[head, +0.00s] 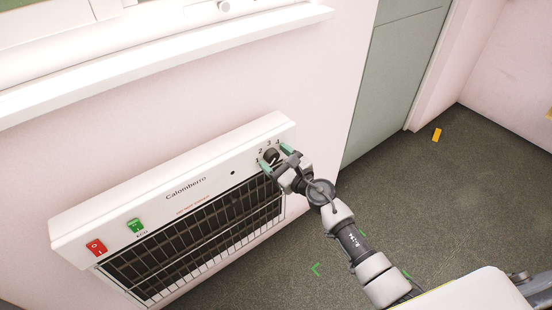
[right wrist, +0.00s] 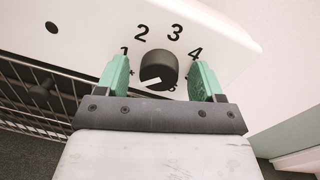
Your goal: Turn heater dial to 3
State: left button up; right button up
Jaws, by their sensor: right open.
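The white heater (head: 178,192) is mounted low on the pink wall. Its dark round dial (head: 270,155) is at the upper right of its front, with numbers around it. In the right wrist view the dial (right wrist: 159,66) sits between the numbers 1, 2, 3 and 4. A short white mark on the dial's lower part lies toward the lower left; another symbol under it is partly hidden. My right gripper (head: 276,157) is open, its green fingers on either side of the dial; it also shows in the right wrist view (right wrist: 160,75). I cannot tell whether the fingers touch it.
A red switch (head: 96,247) and a green switch (head: 135,225) are at the heater's left end, above the dark grille (head: 200,240). A white window sill (head: 170,55) runs above the heater. Dark floor (head: 440,190) lies to the right, with a small yellow object (head: 437,134).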

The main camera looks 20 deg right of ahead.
jog(key=shift+c, duration=0.2)
jog(key=c, duration=0.9)
